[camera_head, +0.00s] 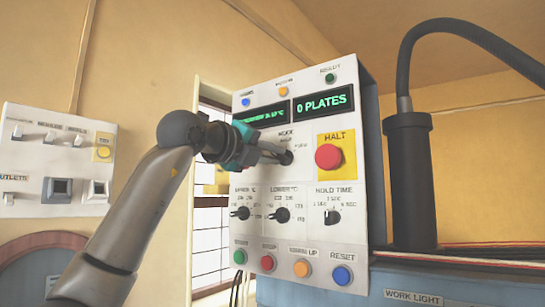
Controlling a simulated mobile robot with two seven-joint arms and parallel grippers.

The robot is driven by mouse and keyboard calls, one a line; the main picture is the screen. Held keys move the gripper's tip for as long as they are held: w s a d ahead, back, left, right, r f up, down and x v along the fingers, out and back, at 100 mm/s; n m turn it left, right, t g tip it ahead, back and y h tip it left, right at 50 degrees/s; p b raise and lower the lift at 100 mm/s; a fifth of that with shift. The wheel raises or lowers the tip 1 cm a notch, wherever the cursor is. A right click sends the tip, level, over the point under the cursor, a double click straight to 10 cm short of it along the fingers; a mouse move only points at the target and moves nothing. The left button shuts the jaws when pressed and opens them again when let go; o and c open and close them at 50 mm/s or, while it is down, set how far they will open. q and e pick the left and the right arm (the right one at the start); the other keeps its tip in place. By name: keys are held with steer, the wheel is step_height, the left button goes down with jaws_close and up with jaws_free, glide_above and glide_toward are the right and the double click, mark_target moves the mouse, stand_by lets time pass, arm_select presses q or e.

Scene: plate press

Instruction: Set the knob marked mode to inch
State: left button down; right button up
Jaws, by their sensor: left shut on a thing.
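The mode knob (287,157) is a small dark knob on the upper middle of the white control panel (345,255), under the label MODE. My left gripper (281,155) reaches in from the left and is shut on this knob. Its fingers and the gripper body hide part of the dial's markings, so which position the knob points to cannot be made out. A short label to the right of the knob is too small to read surely. My right gripper is not in view.
A red HALT button (328,156) on a yellow plate sits just right of the knob. Other knobs, including hold time (332,216), and coloured buttons (343,275) lie below. A black post with a curved hose (409,180) stands right of the panel. A switch plate (58,135) is at left.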

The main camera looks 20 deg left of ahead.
arm_select(q)
steer(key=shift+r, duration=0.15)
steer(key=c, duration=0.9)
jaws_free()
steer(key=shift+o, duration=0.2)
steer(key=shift+s+a, duration=0.1)
steer(key=b+v, duration=0.3)
steer(key=v, duration=1.2)
steer(key=shift+b, duration=0.4)
